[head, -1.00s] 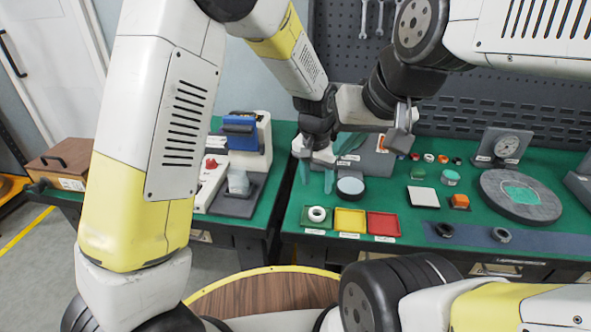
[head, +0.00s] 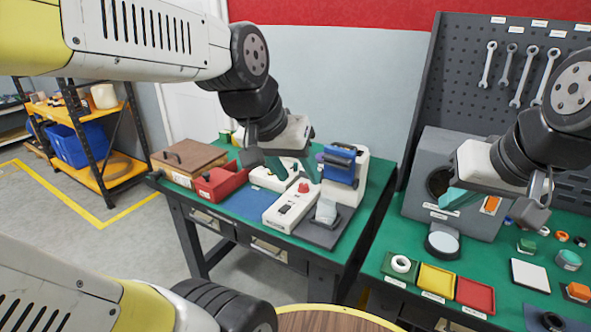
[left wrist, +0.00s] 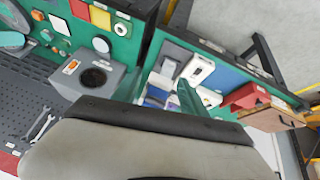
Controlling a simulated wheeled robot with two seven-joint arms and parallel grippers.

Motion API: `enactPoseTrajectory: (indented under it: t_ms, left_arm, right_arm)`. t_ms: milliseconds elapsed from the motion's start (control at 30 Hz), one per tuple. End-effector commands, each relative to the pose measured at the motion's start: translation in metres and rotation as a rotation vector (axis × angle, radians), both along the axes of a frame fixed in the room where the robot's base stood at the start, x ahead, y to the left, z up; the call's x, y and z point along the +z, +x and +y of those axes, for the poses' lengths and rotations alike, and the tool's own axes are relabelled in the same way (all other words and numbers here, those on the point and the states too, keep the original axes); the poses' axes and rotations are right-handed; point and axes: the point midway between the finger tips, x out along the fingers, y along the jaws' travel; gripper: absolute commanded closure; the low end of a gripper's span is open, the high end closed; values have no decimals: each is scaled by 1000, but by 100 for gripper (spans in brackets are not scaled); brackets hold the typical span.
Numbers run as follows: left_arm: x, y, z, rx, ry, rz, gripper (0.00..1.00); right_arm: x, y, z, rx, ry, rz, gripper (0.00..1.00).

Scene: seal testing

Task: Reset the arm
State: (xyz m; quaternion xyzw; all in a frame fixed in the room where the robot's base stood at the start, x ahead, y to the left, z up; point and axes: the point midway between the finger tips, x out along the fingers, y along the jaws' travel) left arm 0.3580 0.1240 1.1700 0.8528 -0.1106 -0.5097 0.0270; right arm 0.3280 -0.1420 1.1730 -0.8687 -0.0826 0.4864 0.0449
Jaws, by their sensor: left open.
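My left gripper (head: 288,168) reaches in from the left, over the left table's red, blue and white items. Its teal fingers are apart with nothing between them. The left wrist view looks down past the gripper body, with a teal finger (left wrist: 190,99) showing over the table. My right gripper (head: 497,194) comes in from the right, in front of the grey box with a round opening (head: 438,182). Its teal fingers look spread, and no object shows between them.
A white device with a blue top (head: 343,170), a white box with a red button (head: 292,205), a red bin (head: 220,183) and a brown case (head: 188,160) stand on the left table. Green, yellow (head: 437,279) and red trays line the right table's front.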

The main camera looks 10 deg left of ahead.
Motion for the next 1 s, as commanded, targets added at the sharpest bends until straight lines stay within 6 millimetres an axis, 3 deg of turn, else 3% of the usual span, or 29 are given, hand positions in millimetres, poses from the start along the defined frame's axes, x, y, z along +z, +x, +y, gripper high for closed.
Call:
enactPoseTrajectory:
  t_ms: [100,233,1000]
  left_arm:
    - [3,-21,13,49,-5,-36,49]
    - [3,-30,18,70,-5,-49,49]
    - [3,-30,19,71,-6,-50,49]
  right_arm:
    - [0,0,0,0,0,0,100]
    - [0,0,0,0,0,0,100]
    - [0,0,0,0,0,0,100]
